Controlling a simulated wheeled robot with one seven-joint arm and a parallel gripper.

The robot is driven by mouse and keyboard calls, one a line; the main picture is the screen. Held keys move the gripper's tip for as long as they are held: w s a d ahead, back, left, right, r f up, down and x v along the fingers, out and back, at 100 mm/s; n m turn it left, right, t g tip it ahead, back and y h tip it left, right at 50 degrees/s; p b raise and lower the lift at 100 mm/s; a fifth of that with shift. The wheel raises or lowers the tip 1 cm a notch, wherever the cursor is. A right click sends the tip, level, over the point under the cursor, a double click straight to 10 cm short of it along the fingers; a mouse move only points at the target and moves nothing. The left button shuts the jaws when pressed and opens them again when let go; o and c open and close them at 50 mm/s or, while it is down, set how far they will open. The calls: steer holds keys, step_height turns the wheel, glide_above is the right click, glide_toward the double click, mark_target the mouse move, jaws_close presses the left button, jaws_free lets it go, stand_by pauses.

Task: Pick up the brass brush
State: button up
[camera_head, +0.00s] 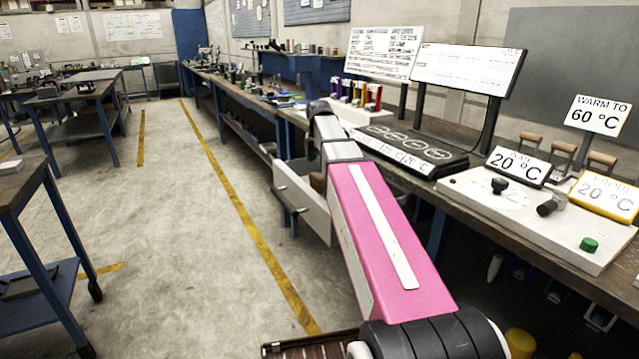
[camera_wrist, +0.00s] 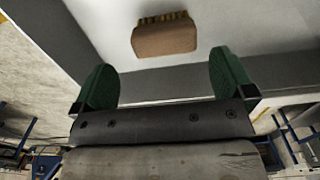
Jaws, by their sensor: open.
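The brush (camera_wrist: 165,37) shows in the wrist view as a brown block with a row of yellowish brass bristles along its far edge. It lies on the pale floor of an open drawer (camera_head: 301,211), which sticks out from under the bench in the head view. My gripper (camera_wrist: 162,66) has two green fingers spread wide, with nothing between them. The brush is beyond the fingertips, roughly centred between them, and apart from them. In the head view my arm covers part of the drawer and my gripper cannot be made out.
The drawer's pale walls stand close around my gripper. The long bench (camera_head: 262,107) holds a black panel (camera_head: 408,146), a white control box (camera_head: 530,215) and temperature signs (camera_head: 597,116). Open floor (camera_head: 180,230) lies left of the drawer. A table (camera_head: 20,190) stands farther left.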

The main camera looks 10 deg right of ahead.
mark_target(318, 175)
step_height(318, 175, down, 3)
steer(key=shift+s+a+f, duration=0.1)
steer(key=shift+s+f, duration=0.05)
steer(key=shift+f, duration=1.15)
steer(key=shift+s+a+f, duration=0.1)
steer(key=shift+s+f, duration=0.05)
steer(key=shift+f, duration=1.15)
steer(key=c, duration=0.8)
